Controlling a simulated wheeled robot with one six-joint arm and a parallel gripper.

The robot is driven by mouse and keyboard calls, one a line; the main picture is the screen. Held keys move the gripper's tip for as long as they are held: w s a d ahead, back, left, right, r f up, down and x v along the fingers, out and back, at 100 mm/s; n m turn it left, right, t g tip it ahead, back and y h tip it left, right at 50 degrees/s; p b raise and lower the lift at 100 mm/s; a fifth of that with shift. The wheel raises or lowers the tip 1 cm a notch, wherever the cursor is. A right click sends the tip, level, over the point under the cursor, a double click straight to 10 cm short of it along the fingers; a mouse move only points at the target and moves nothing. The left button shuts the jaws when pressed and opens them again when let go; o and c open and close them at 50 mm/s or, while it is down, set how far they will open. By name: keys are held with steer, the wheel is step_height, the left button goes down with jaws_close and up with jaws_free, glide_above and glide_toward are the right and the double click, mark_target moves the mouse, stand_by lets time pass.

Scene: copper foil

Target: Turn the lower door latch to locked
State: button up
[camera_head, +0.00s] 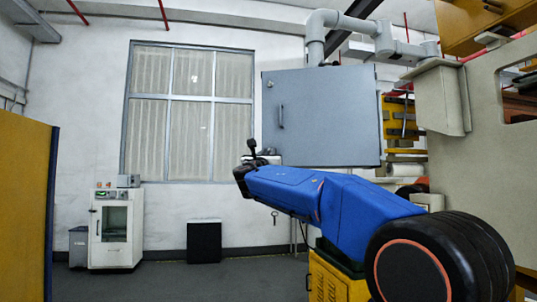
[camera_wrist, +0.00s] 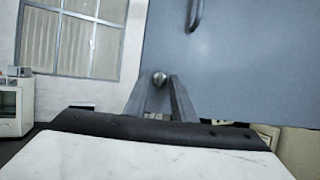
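A grey-blue cabinet door (camera_head: 325,120) fills the middle of the head view and the right of the wrist view (camera_wrist: 250,60). A small round metal latch knob (camera_wrist: 159,79) sits low near the door's left edge. My gripper (camera_wrist: 160,82) points at the door with its two fingers apart, and the knob shows between the fingertips. A small gap seems to remain at each side; I cannot tell whether a finger touches it. In the head view my gripper (camera_head: 250,150) is at the door's lower left corner and hides the lower latch. The latch's turn angle cannot be read.
A vertical bar handle (camera_head: 281,117) is on the door above the knob, also in the wrist view (camera_wrist: 195,14). A small upper latch (camera_head: 269,85) is near the top left corner. A white machine (camera_head: 115,230) and a black box (camera_head: 204,242) stand far left, with open floor before them.

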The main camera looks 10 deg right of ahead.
steer(key=shift+w+d+r, duration=0.1)
steer(key=shift+w, duration=0.1)
jaws_close()
